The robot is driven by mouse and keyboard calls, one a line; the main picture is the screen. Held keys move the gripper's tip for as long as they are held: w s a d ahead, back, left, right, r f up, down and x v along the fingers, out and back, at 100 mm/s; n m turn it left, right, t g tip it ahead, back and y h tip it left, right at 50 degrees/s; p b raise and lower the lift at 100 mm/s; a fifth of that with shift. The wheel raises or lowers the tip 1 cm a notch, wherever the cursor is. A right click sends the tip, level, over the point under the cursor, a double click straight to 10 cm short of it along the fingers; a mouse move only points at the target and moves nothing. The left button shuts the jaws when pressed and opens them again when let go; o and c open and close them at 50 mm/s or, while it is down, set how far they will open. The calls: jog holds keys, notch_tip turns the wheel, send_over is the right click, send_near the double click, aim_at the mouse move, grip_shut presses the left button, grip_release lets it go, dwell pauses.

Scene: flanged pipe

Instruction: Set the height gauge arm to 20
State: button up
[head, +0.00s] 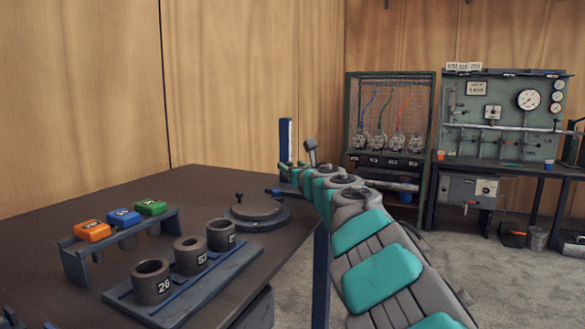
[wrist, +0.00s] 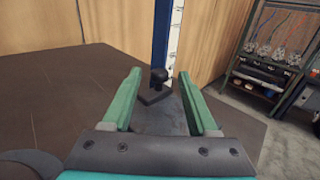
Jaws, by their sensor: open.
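The height gauge (wrist: 161,42) shows in the wrist view as an upright blue column with a white scale (wrist: 175,45) on its right face. Its top also shows in the head view (head: 286,138), behind my arm. A dark arm with a black knob (wrist: 158,75) sits low by the column, above a dark base plate (wrist: 158,120). The scale numbers are too small to read. My gripper (wrist: 159,80) is open, its two green fingers on either side of the knob in the picture. I cannot tell whether either finger touches it.
On the dark table (head: 120,195) stand a rack of orange, blue and green blocks (head: 122,218), a holder with numbered grey cups (head: 190,255) and a round dark plate (head: 257,212). A caged shelf (head: 388,125) and a gauge panel (head: 500,112) stand behind.

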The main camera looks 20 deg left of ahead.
jog(key=shift+b+v, duration=1.5)
jog(key=shift+v, duration=2.25)
jog(key=shift+d, duration=0.1)
